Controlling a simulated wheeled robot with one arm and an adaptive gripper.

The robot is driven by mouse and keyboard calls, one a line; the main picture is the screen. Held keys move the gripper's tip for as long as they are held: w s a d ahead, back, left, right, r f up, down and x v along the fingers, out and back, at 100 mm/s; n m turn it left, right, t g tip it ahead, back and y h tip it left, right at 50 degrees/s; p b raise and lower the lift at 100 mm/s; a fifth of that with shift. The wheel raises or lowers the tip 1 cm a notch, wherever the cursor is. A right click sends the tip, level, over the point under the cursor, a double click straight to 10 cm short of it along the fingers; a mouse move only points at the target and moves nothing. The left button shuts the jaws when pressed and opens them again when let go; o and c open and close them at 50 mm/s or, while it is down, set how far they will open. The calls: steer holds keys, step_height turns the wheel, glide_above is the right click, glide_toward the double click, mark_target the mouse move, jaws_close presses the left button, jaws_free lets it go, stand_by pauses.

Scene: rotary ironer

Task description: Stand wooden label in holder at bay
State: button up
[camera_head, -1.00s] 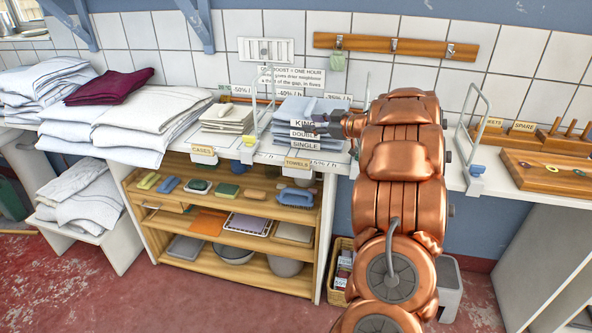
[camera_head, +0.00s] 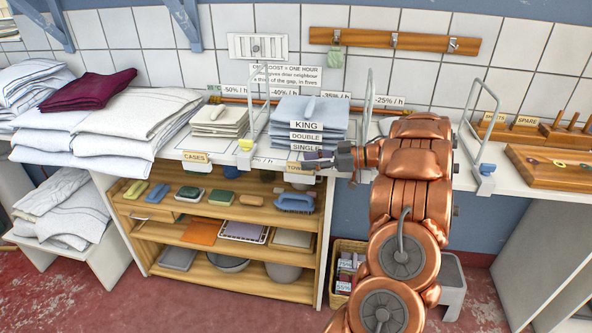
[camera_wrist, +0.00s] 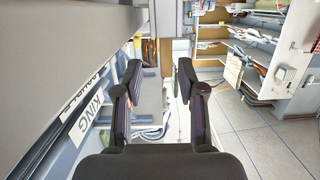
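The TOWELS label sits at the front edge in a pale holder. The wooden CASES label (camera_head: 195,157) sits likewise farther left. The wooden SHEETS label (camera_head: 491,118) and SPARE label (camera_head: 525,121) stand at the back of the counter on the right. I cannot tell whether a holder stands empty.
A blue-grey stack (camera_head: 304,108) carries KING, DOUBLE and SINGLE tags; the KING tag (camera_wrist: 85,118) is close left in the wrist view. Wire dividers (camera_head: 257,110) (camera_head: 477,125) rise from the counter. Shelves (camera_head: 215,213) are below.

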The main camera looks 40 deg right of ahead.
steer(key=shift+s+a+f+p+x, duration=0.1)
steer(key=shift+f+p+x, duration=0.05)
steer(key=shift+x, duration=0.85)
steer(key=shift+s+a+f+p+x, duration=0.1)
steer(key=shift+f+p+x, duration=0.05)
steer(key=shift+x, duration=0.85)
steer(key=shift+s+a+f+p+x, duration=0.1)
steer(key=shift+f+p+x, duration=0.1)
steer(key=shift+x, duration=0.8)
steer(key=shift+d, duration=0.1)
steer(key=shift+c, duration=0.3)
jaws_close()
